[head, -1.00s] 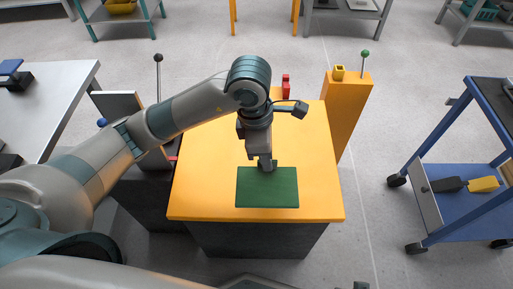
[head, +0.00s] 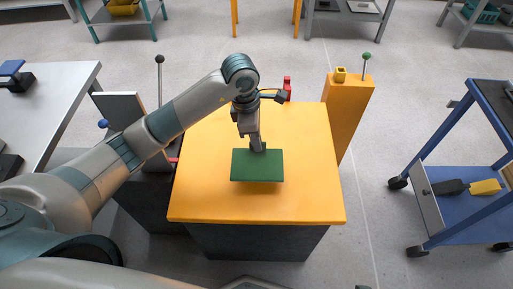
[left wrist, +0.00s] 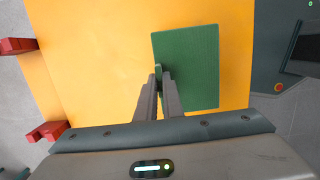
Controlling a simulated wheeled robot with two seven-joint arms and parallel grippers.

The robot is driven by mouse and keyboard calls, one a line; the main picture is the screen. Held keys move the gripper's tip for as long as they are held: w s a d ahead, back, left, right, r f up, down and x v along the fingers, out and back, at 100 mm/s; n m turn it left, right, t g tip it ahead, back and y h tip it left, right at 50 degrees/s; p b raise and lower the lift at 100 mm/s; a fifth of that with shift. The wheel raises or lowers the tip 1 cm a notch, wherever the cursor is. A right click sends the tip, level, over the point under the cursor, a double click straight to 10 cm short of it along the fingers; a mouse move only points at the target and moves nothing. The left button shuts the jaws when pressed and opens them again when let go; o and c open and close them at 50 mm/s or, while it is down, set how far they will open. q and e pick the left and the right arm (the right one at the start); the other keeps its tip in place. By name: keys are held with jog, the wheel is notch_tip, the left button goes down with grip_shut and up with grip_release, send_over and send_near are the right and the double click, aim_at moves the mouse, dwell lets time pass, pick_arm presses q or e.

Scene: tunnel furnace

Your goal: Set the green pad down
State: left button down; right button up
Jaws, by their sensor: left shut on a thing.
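The flat green pad (head: 257,168) is over the orange-yellow tabletop (head: 295,205), near its middle. My left gripper (head: 258,148) is shut on the pad's far edge in the head view. In the left wrist view the two fingers (left wrist: 160,74) pinch a small raised part at the edge of the green pad (left wrist: 192,65). A faint shadow lies under the pad's near edge, so it seems slightly above the tabletop; the exact gap is hard to tell. My right gripper is not in view.
A red piece (head: 287,86) stands at the tabletop's back edge. An orange post (head: 345,110) with a green-knobbed lever stands at the back right. A lever with a black knob (head: 159,60) is at left. A blue cart (head: 460,205) stands right. The tabletop around the pad is clear.

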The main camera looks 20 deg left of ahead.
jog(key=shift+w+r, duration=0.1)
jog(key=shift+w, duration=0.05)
pick_arm(q)
jog(key=shift+f, duration=0.25)
notch_tip(320, 180, down, 3)
jog(key=shift+r, duration=0.1)
jog(key=shift+f, duration=0.35)
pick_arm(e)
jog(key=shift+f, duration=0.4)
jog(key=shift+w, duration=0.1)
pick_arm(q)
jog(key=shift+f, duration=0.1)
jog(key=c, duration=1.9)
grip_release()
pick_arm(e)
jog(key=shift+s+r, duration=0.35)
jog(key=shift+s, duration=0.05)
